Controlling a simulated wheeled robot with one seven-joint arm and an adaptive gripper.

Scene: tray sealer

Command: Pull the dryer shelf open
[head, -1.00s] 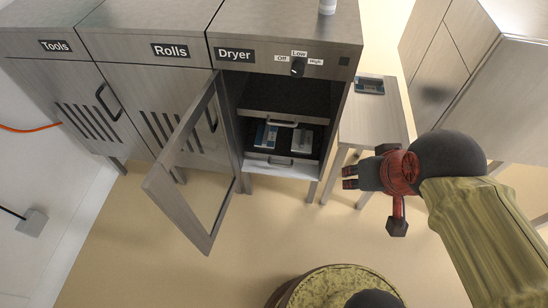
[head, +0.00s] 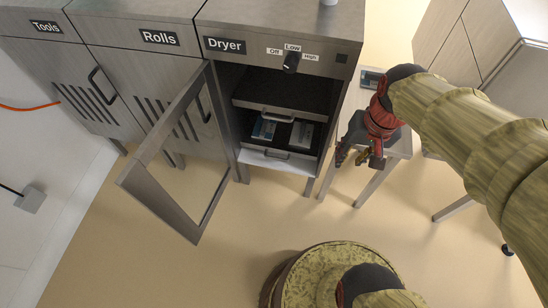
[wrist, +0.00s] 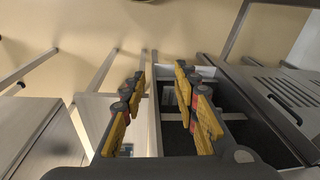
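The dryer (head: 345,72) stands with its framed door (head: 147,148) swung open to the left. Inside are an upper shelf (head: 284,91) with a bar handle (head: 279,115) and a lower shelf (head: 262,160) with a handle (head: 281,155) on its pale front. My gripper (head: 359,160) is right of the dryer opening, in front of the small side table, apart from both handles. In the wrist view my gripper (wrist: 160,100) has its fingers spread with nothing between them. Part of the dark dryer interior (wrist: 235,118) shows beyond the right finger there.
A blue packet (head: 265,129) and a grey-blue packet (head: 301,134) lie on the lower shelf. The small side table (head: 396,150) stands right of the dryer, bearing another packet (head: 371,79). The dryer knob (head: 291,62) is above the opening.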

